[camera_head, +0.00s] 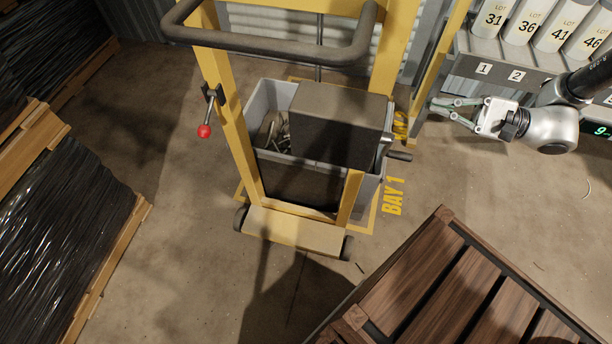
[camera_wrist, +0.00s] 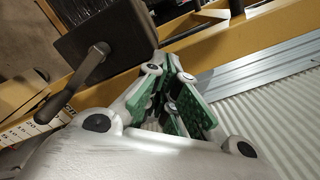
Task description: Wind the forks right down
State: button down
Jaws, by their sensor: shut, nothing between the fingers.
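A yellow hand stacker (camera_head: 232,130) stands at the bay, with a dark push bar (camera_head: 270,47) across its top. A dark winch box (camera_head: 335,128) sits between its posts, with a crank (camera_head: 400,156) on its right side. In the wrist view the dark box (camera_wrist: 112,30), the crank arm and its dark grip (camera_wrist: 62,104) show at the left, beyond the fingers. My gripper (camera_head: 440,107) is right of the crank, apart from it; its green-padded fingers (camera_wrist: 185,100) are shut and empty. The forks cannot be made out.
A grey bin (camera_head: 258,98) with cable scrap stands behind the winch box. A red-knobbed lever (camera_head: 205,130) is on the left post. A shelf (camera_head: 510,62) with lot containers is at upper right. A slatted wooden crate (camera_head: 440,290) fills the lower right.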

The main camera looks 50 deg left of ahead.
dwell(0.3)
jog(key=v, duration=0.8)
jog(key=shift+s+d+f, duration=0.2)
jog(key=shift+s+d, duration=0.05)
jog(key=shift+s, duration=0.15)
jog(key=s+d+f+m, duration=0.2)
jog(key=f+m, duration=0.7)
jog(key=m, duration=0.7)
jog(key=s+d+f+m, duration=0.1)
jog(key=f+m, duration=0.8)
jog(key=m, duration=0.8)
jog(key=x, duration=0.9)
jog(key=shift+s+r, duration=0.25)
jog(key=shift+d, duration=0.15)
